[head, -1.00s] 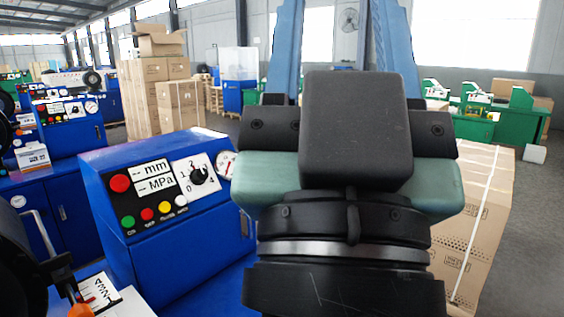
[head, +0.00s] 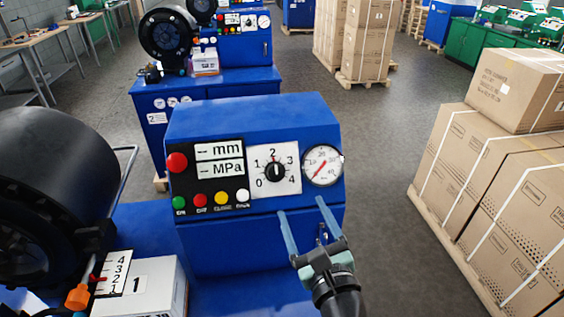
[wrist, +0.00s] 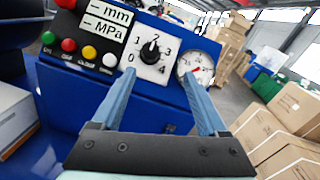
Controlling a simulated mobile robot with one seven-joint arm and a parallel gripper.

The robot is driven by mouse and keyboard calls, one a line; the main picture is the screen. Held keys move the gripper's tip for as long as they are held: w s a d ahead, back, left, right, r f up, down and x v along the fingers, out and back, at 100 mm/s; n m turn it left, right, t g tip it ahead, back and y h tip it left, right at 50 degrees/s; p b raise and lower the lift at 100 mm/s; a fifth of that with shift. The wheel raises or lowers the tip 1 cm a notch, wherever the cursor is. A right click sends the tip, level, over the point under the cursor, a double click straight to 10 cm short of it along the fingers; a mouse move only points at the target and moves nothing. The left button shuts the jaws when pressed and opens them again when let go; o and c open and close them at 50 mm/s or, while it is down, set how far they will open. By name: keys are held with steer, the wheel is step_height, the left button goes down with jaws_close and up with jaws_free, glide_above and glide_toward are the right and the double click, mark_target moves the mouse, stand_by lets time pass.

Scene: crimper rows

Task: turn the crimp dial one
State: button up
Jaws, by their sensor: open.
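The crimp dial (head: 275,172) is a black knob on a white plate marked 0 to 4, on the sloped face of the blue control box (head: 250,117). Its pointer stands near 2. The dial also shows in the wrist view (wrist: 151,50), ahead of the fingers and a little left. My gripper (head: 302,206) has two blue fingers, spread apart with nothing between them. It is in front of the box, below and right of the dial, under the gauge. It looks clear of the dial; whether a fingertip touches the box, I cannot tell.
The round pressure gauge (head: 322,166) sits right of the dial. A red button (head: 177,162) and several small coloured buttons are to its left. A black crimper head (head: 50,190) and a white box marked 1 (head: 140,290) stand at left. Cartons (head: 490,190) stand right; floor between is free.

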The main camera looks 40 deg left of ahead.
mark_target(278, 177)
steer(key=shift+m+g, duration=0.3)
steer(key=shift+m, duration=0.3)
steer(key=x, duration=0.4)
steer(key=p+x, duration=0.1)
steer(key=x, duration=0.3)
steer(key=s+p+x, duration=0.1)
steer(key=x, duration=0.3)
steer(key=shift+w+a+f, duration=0.15)
steer(key=shift+a+f, duration=0.1)
steer(key=shift+a, duration=0.45)
jaws_close()
